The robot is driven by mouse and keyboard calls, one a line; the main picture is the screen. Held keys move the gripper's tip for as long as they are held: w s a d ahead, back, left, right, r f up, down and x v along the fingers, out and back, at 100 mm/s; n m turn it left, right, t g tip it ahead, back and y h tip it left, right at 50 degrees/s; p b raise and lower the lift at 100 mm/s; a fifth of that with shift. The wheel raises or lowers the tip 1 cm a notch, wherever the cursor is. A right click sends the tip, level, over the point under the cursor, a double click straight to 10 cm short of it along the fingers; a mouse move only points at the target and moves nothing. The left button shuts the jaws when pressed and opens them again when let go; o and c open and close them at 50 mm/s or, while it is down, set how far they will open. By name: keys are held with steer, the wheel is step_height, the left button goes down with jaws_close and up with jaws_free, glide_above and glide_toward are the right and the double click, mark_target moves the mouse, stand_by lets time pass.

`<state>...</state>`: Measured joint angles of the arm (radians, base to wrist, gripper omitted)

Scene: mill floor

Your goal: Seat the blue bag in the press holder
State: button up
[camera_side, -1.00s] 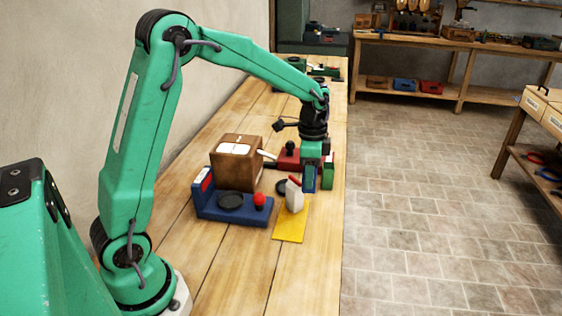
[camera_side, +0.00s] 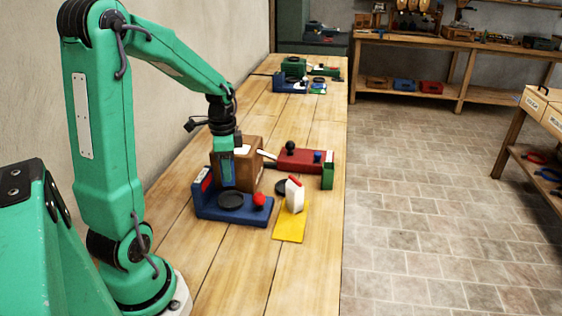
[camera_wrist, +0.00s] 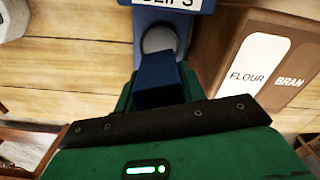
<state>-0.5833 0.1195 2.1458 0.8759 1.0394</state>
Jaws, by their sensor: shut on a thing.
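My gripper (camera_side: 227,168) is shut on the blue bag (camera_side: 228,172), which hangs upright between the green fingers. In the wrist view the bag (camera_wrist: 160,75) shows as a dark blue block in front of the jaws. The blue press holder (camera_side: 235,214) has a round dark plate (camera_side: 231,200), a raised left end and a red knob (camera_side: 259,199). The bag is over the back of the plate. I cannot tell whether its lower end touches. In the wrist view the holder's labelled end (camera_wrist: 170,22) and part of a grey round surface show beyond the bag.
A brown box (camera_side: 245,150) marked FLOUR and BRAN stands close behind the holder. A red press (camera_side: 298,161) and a green block (camera_side: 328,172) are farther back right. The front tabletop is clear.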

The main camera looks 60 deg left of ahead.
steer(key=shift+f, duration=0.15)
steer(key=shift+f, duration=2.75)
steer(key=shift+f, duration=0.65)
steer(key=o, duration=0.8)
steer(key=shift+c, duration=0.2)
steer(key=shift+r, duration=0.15)
steer(key=shift+r, duration=5.4)
